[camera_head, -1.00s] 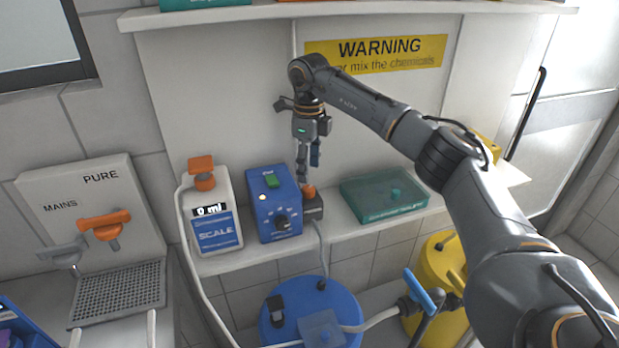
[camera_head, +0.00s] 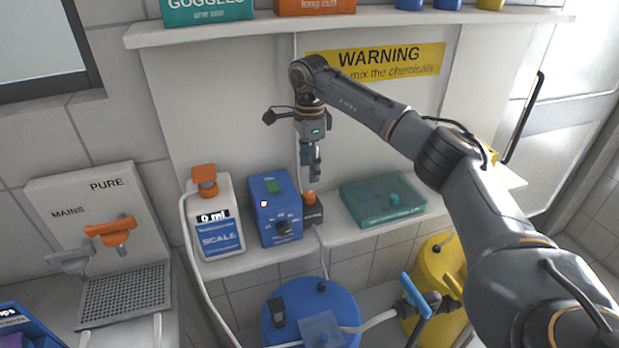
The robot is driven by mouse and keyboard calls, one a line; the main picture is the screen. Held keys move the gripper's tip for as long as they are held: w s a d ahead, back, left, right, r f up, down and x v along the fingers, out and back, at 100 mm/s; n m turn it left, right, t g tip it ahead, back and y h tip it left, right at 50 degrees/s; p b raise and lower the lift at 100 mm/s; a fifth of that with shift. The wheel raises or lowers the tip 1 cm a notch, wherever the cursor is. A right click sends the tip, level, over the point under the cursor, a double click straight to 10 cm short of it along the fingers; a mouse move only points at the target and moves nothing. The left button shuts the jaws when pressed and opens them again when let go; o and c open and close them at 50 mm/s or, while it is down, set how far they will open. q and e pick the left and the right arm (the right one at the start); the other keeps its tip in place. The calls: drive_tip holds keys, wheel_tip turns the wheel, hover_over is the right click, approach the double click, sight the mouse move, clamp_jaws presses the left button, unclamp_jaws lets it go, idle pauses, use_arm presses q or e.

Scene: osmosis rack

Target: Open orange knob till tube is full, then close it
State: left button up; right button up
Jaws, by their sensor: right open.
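A small orange knob (camera_head: 309,197) sits on a dark fitting beside the blue control box (camera_head: 274,208) on the shelf. My right gripper (camera_head: 311,176) is open and points down just above this knob; whether it touches the knob is unclear. An orange tap handle (camera_head: 108,229) is under the PURE label at the left. A pale tube (camera_head: 190,268) runs down from the scale. My left gripper is out of view.
A teal case (camera_head: 384,205) lies on the shelf right of the knob. Below stand a blue drum (camera_head: 345,299) and a yellow drum (camera_head: 437,252) with a blue valve handle (camera_head: 417,292). A grey tap (camera_head: 70,259) and a drain grid (camera_head: 125,293) are at left.

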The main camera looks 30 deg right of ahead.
sight(309, 194)
drive_tip(key=n+p, duration=0.1)
drive_tip(key=n, duration=0.2)
drive_tip(key=shift+r+n, duration=0.15)
drive_tip(key=shift+n, duration=0.25)
drive_tip(key=shift+f+n, duration=0.3)
drive_tip(key=shift+n, duration=0.4)
wheel_tip(309, 194, down, 6)
drive_tip(key=p, duration=0.3)
drive_tip(key=shift+f+p, duration=0.25)
drive_tip(key=shift+p, duration=0.05)
drive_tip(key=shift+f, duration=0.45)
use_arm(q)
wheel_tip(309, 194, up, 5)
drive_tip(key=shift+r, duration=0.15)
use_arm(e)
clamp_jaws()
